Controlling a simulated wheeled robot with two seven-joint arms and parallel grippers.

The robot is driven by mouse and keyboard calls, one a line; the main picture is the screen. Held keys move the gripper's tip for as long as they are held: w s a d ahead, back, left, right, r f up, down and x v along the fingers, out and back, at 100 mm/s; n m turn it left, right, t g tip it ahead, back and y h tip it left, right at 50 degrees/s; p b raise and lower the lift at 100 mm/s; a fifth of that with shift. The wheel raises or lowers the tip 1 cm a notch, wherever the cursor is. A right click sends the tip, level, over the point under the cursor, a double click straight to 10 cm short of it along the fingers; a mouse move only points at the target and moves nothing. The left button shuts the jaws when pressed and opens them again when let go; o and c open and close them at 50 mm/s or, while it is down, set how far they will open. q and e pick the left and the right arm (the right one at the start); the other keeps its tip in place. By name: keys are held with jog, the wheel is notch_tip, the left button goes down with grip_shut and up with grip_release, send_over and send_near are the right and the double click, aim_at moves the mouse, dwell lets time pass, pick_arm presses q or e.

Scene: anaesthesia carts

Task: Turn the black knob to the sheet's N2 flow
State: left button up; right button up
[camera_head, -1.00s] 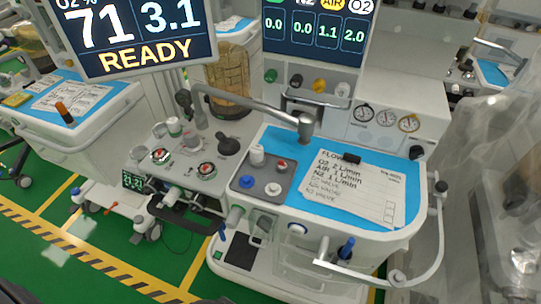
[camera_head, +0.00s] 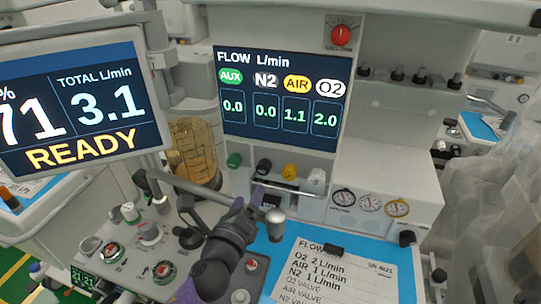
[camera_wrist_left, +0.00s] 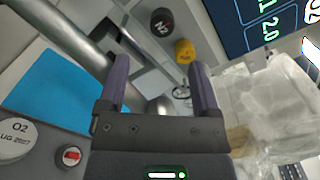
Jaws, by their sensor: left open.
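The black N2 knob (camera_head: 263,166) is on the panel below the flow display (camera_head: 281,103), between the green knob and the yellow knob. It also shows in the left wrist view (camera_wrist_left: 162,22), marked N2. The display reads N2 0.0, AIR 1.1 and O2 2.0. The white sheet (camera_head: 335,280) lists O2 2, AIR 1 and N2 1 L/min. My left gripper (camera_head: 268,196) is in front of and below the knob, apart from it. In the left wrist view its purple fingers (camera_wrist_left: 157,72) are spread and empty. My right gripper is out of view.
A green knob (camera_head: 234,160), yellow knob (camera_head: 289,171) and white knob (camera_head: 316,177) flank the black one. A monitor (camera_head: 84,108) hangs at the left.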

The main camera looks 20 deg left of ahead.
aim_at(261, 171)
pick_arm(q)
jog(key=shift+w+r, duration=0.1)
jog(key=shift+w, duration=0.2)
jog(key=shift+w+b, duration=0.3)
jog(key=shift+w, duration=0.95)
jog(key=w+b, duration=0.1)
jog(key=w, duration=0.3)
jog(key=shift+w+d, duration=0.15)
jog(key=shift+w, duration=0.9)
grip_shut()
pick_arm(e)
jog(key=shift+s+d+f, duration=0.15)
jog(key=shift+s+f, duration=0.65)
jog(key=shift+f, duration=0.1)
